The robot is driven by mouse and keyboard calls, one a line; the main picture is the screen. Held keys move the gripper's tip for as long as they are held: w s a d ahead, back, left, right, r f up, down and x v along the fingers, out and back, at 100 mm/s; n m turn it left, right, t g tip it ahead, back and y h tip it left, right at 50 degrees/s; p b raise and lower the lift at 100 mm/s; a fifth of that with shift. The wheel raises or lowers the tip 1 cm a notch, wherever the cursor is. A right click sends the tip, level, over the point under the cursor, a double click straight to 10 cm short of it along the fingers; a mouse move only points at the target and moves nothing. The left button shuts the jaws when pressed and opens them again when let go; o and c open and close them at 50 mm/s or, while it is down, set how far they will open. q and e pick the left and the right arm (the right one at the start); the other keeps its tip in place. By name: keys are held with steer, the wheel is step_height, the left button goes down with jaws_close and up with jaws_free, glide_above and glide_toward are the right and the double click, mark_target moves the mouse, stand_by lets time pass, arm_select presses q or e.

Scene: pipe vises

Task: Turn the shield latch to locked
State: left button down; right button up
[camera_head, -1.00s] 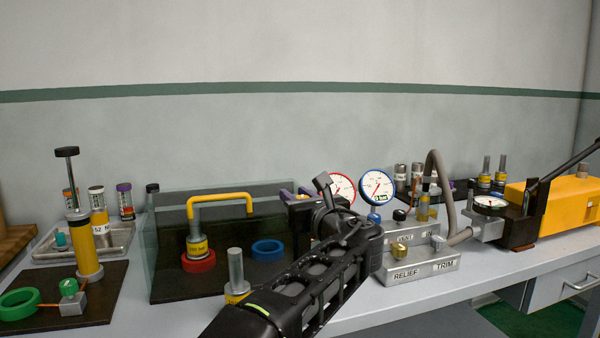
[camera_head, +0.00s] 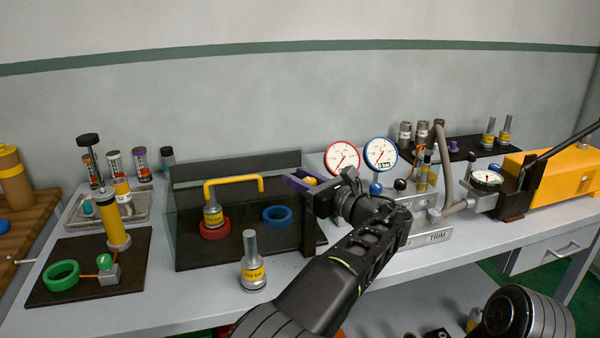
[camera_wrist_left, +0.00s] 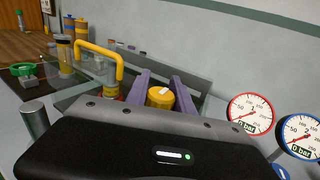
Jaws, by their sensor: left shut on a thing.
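The shield latch is a round yellow knob with a white mark on top; it shows in the left wrist view (camera_wrist_left: 160,97) and partly in the head view (camera_head: 311,181). It sits at the right end of the clear shield (camera_head: 190,215), which has a yellow handle (camera_head: 233,182). My left gripper (camera_wrist_left: 161,92) has a purple finger on either side of the knob and is shut on it. In the head view the left gripper (camera_head: 304,184) is partly hidden by its own wrist. My right gripper is out of view.
Behind the shield are a red ring (camera_head: 214,230) and a blue ring (camera_head: 277,214). A metal cylinder (camera_head: 252,262) stands in front. Two gauges (camera_head: 342,157) and a valve block (camera_head: 432,238) are right of the latch. A yellow pump (camera_head: 555,175) is farther right.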

arm_select(q)
steer(key=shift+f, duration=0.1)
steer(key=c, duration=1.1)
jaws_free()
steer(key=v, duration=0.7)
steer(key=shift+s+d, duration=0.25)
steer(key=shift+s, duration=0.1)
